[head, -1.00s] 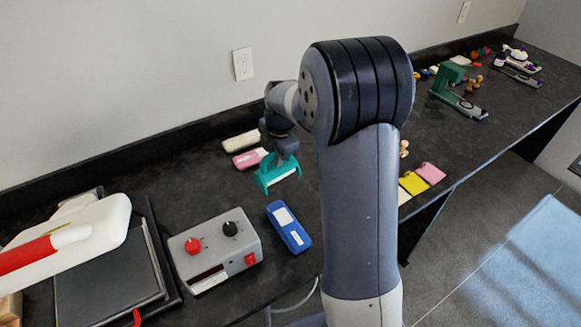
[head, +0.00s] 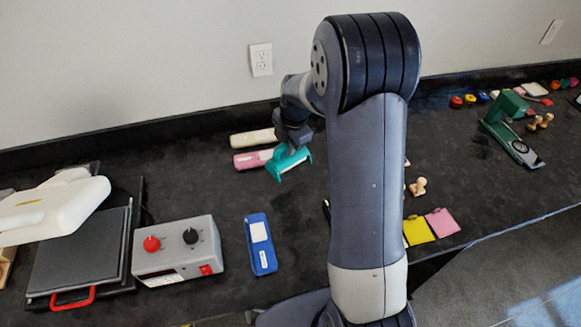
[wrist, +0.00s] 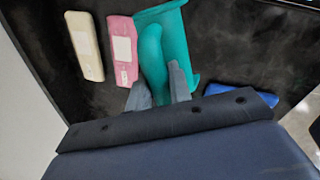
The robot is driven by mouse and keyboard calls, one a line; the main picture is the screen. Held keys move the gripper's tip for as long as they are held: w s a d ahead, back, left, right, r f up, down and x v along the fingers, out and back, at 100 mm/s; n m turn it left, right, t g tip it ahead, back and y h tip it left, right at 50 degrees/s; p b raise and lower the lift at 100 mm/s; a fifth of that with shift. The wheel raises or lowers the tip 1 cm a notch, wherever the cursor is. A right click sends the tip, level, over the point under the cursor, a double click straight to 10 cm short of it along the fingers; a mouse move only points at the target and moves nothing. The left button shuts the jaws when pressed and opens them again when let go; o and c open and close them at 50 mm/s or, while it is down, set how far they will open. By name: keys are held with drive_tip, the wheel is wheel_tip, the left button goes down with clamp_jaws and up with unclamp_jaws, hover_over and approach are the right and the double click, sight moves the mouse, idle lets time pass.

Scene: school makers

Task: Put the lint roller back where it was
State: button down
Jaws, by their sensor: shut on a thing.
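The lint roller, as I take it, is a teal piece with a rounded handle and a wide flat part (head: 288,164). It is at the back middle of the dark counter, beside a pink labelled block (head: 252,160). The wrist view shows the teal piece (wrist: 181,50) between the grey fingers of my gripper (wrist: 159,88), which is shut on its handle. In the head view my gripper (head: 293,147) points down at it, its fingertips partly hidden. I cannot tell whether the teal piece touches the counter.
A cream block (head: 252,138) lies behind the pink one. A blue device (head: 261,245) and a grey control box (head: 180,252) are nearer the front. Left is a press with a red handle (head: 73,298). Yellow (head: 418,230) and pink cards are right. Bare counter lies in front of the teal piece.

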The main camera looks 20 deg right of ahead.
sight(288, 161)
wheel_tip(288, 161, down, 7)
drive_tip(key=shift+f+p, duration=0.15)
drive_tip(key=shift+p, duration=0.5)
drive_tip(key=shift+f, duration=0.1)
drive_tip(key=shift+f+b, duration=0.2)
drive_tip(key=shift+b, duration=0.1)
drive_tip(key=c, duration=1.3)
unclamp_jaws()
drive_tip(key=shift+r, duration=0.1)
drive_tip(key=shift+r, duration=0.1)
drive_tip(key=shift+r+p, duration=0.2)
drive_tip(key=shift+p, duration=0.25)
wheel_tip(288, 161, up, 12)
drive_tip(key=s+b, duration=0.2)
drive_tip(key=shift+d+f, duration=0.25)
drive_tip(key=shift+d, duration=0.2)
